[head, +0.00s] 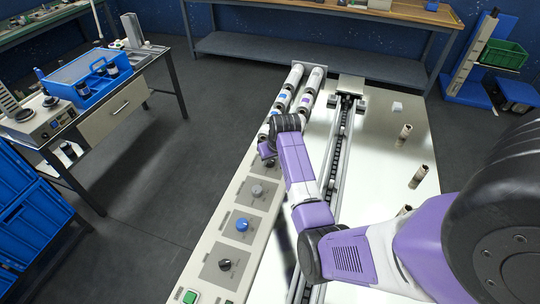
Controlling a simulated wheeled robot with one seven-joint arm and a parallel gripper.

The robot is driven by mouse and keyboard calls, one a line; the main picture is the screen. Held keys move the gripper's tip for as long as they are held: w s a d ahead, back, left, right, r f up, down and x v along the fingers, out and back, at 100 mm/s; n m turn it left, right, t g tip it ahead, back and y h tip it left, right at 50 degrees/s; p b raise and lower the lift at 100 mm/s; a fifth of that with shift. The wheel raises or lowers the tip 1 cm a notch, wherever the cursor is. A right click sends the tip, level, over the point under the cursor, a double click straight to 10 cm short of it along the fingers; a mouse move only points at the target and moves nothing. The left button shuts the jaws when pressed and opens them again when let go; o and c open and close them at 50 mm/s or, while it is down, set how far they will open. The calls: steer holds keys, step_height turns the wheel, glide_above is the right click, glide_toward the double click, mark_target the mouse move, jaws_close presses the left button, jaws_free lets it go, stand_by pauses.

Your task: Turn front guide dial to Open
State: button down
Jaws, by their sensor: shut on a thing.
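A long pale control panel (205,252) runs along the left side of the machine, with a row of dials on grey plates. A black dial (225,265) is nearest, then a blue dial (242,224), then a grey dial (257,190). My gripper (269,161) points down at the dial position beyond the grey one and is shut on a dial there. The gripper and wrist mostly hide that dial, so its pointer cannot be seen. The labels are too small to read, so I cannot tell which dial is the front guide dial.
A green button (190,297) sits at the panel's near end. White rollers (306,92) lie beyond my wrist, and a chain track (337,165) runs beside my forearm. Several upright posts (418,177) stand on the right deck. The floor to the left is clear up to a side table (118,110).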

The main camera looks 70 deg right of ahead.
steer(key=n, duration=0.2)
steer(key=n+t+y, duration=0.1)
steer(key=n, duration=0.1)
steer(key=shift+s+d+n+y, duration=0.1)
steer(key=shift+d+n+y, duration=0.1)
steer(key=shift+n+y, duration=0.1)
steer(key=n, duration=0.2)
steer(key=n+y+b, duration=0.1)
steer(key=n, duration=0.1)
steer(key=shift+d+y, duration=0.1)
steer(key=shift+y, duration=0.2)
steer(key=n+y+b, duration=0.1)
steer(key=n, duration=0.1)
steer(key=n+b, duration=0.1)
steer(key=n, duration=0.2)
steer(key=shift+d+f+y, duration=0.15)
steer(key=shift+y, duration=0.25)
steer(key=shift+n+g+y+b, duration=0.35)
steer(key=shift+n+b, duration=0.5)
steer(key=shift+n, duration=0.3)
steer(key=shift+n+g+y+b, duration=0.3)
steer(key=shift+n+b, duration=0.5)
steer(key=shift+n, duration=0.35)
steer(key=c, duration=1)
jaws_free()
steer(key=shift+r, duration=0.2)
steer(key=p+v, duration=0.1)
steer(key=v, duration=0.6)
steer(key=shift+d+r, duration=0.15)
steer(key=shift+r, duration=0.15)
